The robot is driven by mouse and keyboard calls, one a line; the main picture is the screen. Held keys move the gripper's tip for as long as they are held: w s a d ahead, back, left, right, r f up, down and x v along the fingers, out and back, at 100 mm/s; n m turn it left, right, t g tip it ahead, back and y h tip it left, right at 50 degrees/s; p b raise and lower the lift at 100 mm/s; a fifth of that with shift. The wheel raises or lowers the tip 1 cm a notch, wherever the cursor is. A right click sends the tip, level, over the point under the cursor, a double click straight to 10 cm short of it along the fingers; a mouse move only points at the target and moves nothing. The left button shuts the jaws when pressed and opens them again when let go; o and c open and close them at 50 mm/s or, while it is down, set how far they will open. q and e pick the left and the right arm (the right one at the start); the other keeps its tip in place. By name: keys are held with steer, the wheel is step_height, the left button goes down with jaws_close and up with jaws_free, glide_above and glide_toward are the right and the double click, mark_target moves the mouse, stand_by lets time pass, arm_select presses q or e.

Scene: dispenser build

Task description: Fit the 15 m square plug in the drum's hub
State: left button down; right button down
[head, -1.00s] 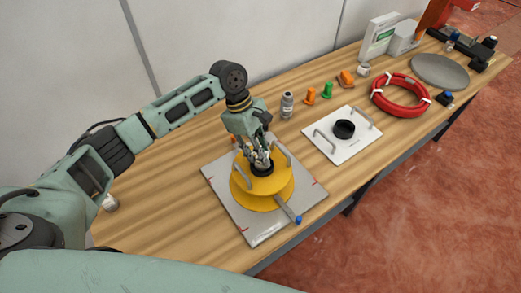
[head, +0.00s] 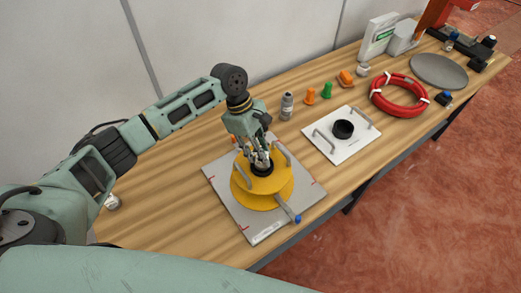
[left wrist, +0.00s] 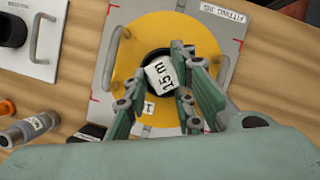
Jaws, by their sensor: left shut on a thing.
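The yellow drum (head: 262,198) stands on the grey fitting jig plate (head: 222,185), with its dark round hub (left wrist: 149,60) in the middle of its top. My left gripper (head: 261,161) points down over the hub. In the left wrist view it is shut on the plug (left wrist: 163,72), whose pale top reads "15 m". The plug sits within the outline of the dark hub ring; how deep it is, I cannot tell. The plug's lower part is hidden by the fingers and the hub. My right gripper is not in view.
A crank handle with a blue knob (head: 298,219) sticks out at the drum's front. Two upright handles stand by the drum. To the right are a white plate with a black ring (head: 343,129), orange and green plugs (head: 327,90), a grey bottle (head: 287,106) and a red hose coil (head: 401,95).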

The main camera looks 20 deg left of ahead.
arm_select(q)
steer(key=shift+f, duration=0.5)
steer(key=c, duration=1.8)
jaws_free()
steer(key=shift+o, duration=0.2)
steer(key=p+v, duration=0.5)
steer(key=p, duration=0.1)
steer(key=shift+a+r, duration=0.1)
steer(key=shift+r, duration=0.25)
steer(key=v, duration=0.5)
steer(key=shift+a+p, duration=0.1)
steer(key=shift+p, duration=0.25)
